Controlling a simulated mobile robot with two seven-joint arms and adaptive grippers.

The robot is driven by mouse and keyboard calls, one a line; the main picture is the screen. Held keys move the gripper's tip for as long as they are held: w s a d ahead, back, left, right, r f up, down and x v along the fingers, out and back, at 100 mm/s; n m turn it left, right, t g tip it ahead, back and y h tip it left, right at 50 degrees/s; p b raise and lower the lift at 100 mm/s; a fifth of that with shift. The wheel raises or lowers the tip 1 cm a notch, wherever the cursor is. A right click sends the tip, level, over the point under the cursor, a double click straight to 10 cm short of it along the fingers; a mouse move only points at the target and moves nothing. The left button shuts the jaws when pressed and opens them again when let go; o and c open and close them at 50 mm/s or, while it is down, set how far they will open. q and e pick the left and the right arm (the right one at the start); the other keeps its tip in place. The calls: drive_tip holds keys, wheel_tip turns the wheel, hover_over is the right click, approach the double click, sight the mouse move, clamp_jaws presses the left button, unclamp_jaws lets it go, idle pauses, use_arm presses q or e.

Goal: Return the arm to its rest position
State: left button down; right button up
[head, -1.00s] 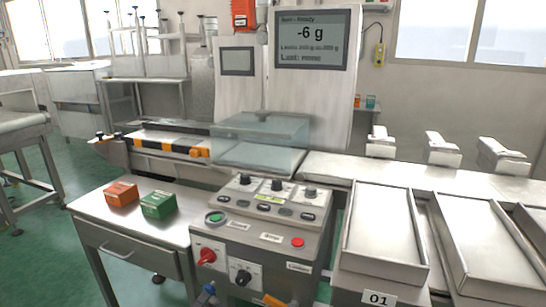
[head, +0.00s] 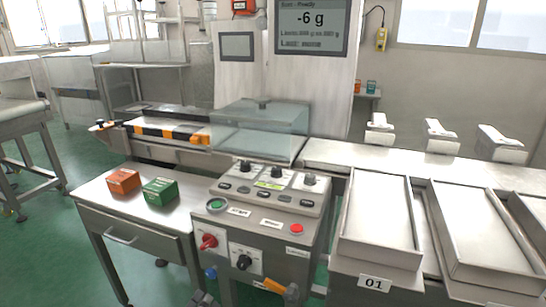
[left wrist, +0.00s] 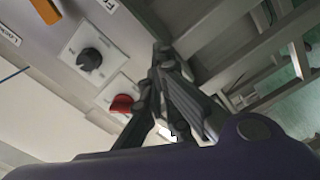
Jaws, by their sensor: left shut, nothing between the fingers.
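My left gripper (head: 204,297) shows only in part at the bottom edge of the head view, low in front of the control panel (head: 262,236). In the left wrist view my left gripper (left wrist: 163,62) has its dark fingers together with nothing between them. It is beside the panel's red knob (left wrist: 122,103) and black knob (left wrist: 89,59); I cannot tell the exact gap. The red knob (head: 208,242) and black knob (head: 243,262) also show in the head view. My right gripper is in neither view.
A side table (head: 106,205) left of the panel holds an orange box (head: 123,181) and a green box (head: 160,191). An orange handle (head: 276,287) sticks out low on the panel. Trays (head: 376,221) stand at the right. The display (head: 311,25) reads -6 g.

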use_arm(q)
drive_tip(key=shift+s+a, duration=0.1)
drive_tip(key=shift+s, duration=0.2)
drive_tip(key=shift+f, duration=0.1)
